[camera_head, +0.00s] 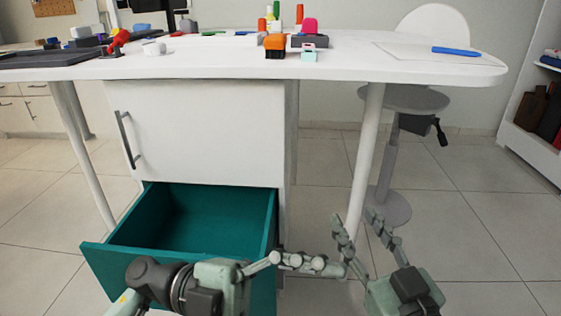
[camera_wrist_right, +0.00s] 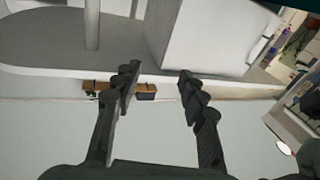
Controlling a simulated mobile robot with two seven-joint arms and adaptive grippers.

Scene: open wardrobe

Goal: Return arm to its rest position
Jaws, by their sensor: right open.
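My right gripper (camera_head: 355,217) is at the lower right of the head view, in front of the desk's right leg, with its two fingers apart and pointing up. In the right wrist view my right gripper (camera_wrist_right: 158,76) shows two dark fingers apart with nothing between them. My left gripper (camera_head: 340,268) comes in from the left, in front of the open drawer, with its fingers reaching toward the right gripper. Its fingers overlap side-on, so its opening is unclear. Nothing is visibly held.
The teal drawer (camera_head: 94,257) stands open below a white cabinet door (camera_head: 200,130). The white desk (camera_head: 200,68) carries several small items, including a blue marker (camera_head: 456,51). A grey stool (camera_head: 405,98) stands right of the desk leg.

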